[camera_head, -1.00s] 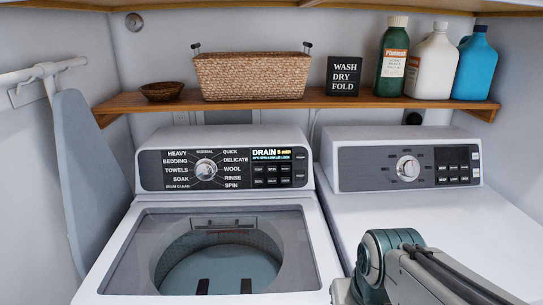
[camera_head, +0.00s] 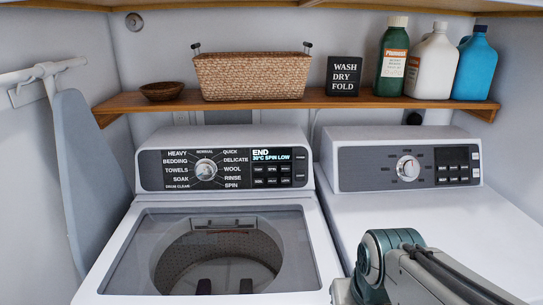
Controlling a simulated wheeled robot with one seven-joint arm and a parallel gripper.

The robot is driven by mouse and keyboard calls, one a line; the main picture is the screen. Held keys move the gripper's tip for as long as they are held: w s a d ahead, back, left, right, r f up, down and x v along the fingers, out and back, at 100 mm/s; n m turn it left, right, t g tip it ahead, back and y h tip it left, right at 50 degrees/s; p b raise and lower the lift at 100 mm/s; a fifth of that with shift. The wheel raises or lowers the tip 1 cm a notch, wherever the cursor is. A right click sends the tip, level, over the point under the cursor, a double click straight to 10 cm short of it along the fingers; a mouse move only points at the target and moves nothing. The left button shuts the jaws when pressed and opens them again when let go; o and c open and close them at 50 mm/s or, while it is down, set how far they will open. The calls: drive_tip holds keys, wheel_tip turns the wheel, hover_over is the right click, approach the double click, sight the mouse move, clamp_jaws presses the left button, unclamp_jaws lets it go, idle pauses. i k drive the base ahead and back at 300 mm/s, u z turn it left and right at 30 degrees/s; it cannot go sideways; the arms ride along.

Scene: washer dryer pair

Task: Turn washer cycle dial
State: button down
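The washer (camera_head: 320,265) stands on the left with its glass lid shut, and the drum shows through it. Its cycle dial (camera_head: 206,169) is a round silver knob on the dark panel, ringed by cycle names such as HEAVY, NORMAL, DELICATE and SPIN. The washer display (camera_head: 270,155) reads END, 30°C SPIN LOW. My arm shows at the lower right, in front of the dryer.
The dryer (camera_head: 480,225) stands to the right with its own dial (camera_head: 407,168). A wooden shelf (camera_head: 330,104) above holds a basket (camera_head: 250,77), a small bowl (camera_head: 162,91), a sign (camera_head: 344,77) and bottles. An ironing board (camera_head: 85,170) hangs at left.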

sight(205, 171)
drive_tip(key=u, duration=0.05)
drive_tip(key=k, duration=0.5)
drive_tip(key=u, duration=2.95)
drive_tip(key=i, duration=1.1)
drive_tip(key=z, duration=2.9)
